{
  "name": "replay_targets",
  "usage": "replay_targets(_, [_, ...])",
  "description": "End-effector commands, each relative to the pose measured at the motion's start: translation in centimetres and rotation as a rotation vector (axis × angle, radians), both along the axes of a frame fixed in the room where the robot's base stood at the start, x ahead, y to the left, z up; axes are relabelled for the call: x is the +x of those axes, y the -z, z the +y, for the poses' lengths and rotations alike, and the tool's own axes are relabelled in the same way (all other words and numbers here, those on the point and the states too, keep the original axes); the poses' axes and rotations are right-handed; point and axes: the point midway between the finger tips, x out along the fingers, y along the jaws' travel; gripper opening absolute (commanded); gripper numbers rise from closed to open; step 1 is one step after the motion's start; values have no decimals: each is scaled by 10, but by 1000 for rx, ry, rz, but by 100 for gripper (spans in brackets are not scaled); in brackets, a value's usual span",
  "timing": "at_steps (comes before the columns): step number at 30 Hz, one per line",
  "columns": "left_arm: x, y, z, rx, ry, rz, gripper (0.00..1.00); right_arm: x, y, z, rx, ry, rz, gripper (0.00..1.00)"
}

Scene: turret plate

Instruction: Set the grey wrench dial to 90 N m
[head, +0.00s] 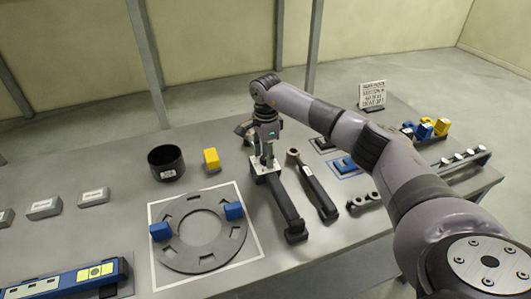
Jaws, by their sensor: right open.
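Two dark grey wrenches lie side by side on the table. The left wrench (285,207) has a pale patch near its far end, and my right gripper (265,162) points down over that end. The gripper is open; its fingers are at or just above the wrench, and I cannot tell if they touch it. The right wrench (318,190) has a round head at its far end. No dial or scale reading can be made out; the gripper hides the far end of the left wrench. My left gripper is not in view.
A grey ring plate (178,247) with two blue blocks lies on a white-edged square. A black cup (166,162) and a yellow block (211,159) stand behind it. A sign (372,95) stands at the back. Blue and yellow pieces (425,128) sit at the right.

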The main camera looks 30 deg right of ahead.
Motion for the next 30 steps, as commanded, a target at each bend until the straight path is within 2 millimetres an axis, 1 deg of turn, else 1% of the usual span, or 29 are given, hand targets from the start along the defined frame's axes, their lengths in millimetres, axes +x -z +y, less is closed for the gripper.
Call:
replay_targets(7, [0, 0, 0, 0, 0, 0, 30, 0, 1, 0, 0, 0, 0, 44])
replay_targets(26, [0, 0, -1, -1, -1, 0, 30, 0, 0, 0, 0, 1, 0, 2])
replay_targets(27, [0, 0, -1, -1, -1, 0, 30, 0, 0, 0, 0, 1, 0, 0])
replay_targets(30, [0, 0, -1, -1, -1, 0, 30, 0, 0, 0, 0, 1, 0, 0])
